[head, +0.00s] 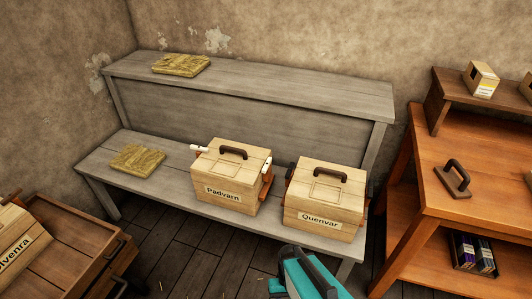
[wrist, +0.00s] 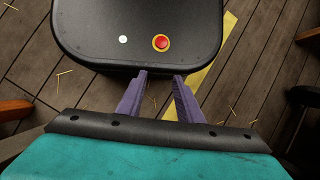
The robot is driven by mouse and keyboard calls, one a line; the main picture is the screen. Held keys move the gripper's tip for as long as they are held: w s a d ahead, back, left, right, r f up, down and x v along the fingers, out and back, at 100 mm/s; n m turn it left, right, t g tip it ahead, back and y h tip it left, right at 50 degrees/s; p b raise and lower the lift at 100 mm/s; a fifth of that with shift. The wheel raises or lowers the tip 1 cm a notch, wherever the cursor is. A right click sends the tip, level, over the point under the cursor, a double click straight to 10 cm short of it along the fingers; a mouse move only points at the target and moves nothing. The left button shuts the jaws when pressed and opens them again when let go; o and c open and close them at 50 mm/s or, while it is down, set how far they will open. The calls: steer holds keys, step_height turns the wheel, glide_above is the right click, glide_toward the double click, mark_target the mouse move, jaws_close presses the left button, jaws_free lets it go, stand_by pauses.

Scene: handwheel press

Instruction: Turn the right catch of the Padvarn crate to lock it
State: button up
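The Padvarn crate (head: 230,176) is a pale wooden box with a dark lid handle and a name label, on the lower shelf of the grey bench. Its right catch (head: 267,169) is a white-tipped lever on an orange-brown mount at the crate's right side, and its white tip points upward. Its left catch (head: 200,148) has a white lever sticking out sideways to the left. My gripper (wrist: 160,78) shows two purple fingers held apart with nothing between them. It is away from the crate, which the wrist view does not show.
The Quenvar crate (head: 325,198) stands close to the right of the Padvarn crate. Straw-coloured slabs lie on the lower shelf (head: 137,159) and upper shelf (head: 181,65). An orange table (head: 480,150) stands right; a wooden cart (head: 90,250) with another crate stands left.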

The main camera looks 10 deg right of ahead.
step_height(320, 180, up, 14)
steer(key=s+d+h+p, duration=0.1)
steer(key=s+d+p, duration=0.1)
steer(key=p, duration=1.3)
steer(key=shift+s+d+n, duration=0.15)
steer(key=shift+d+n, duration=0.25)
steer(key=shift+f, duration=0.15)
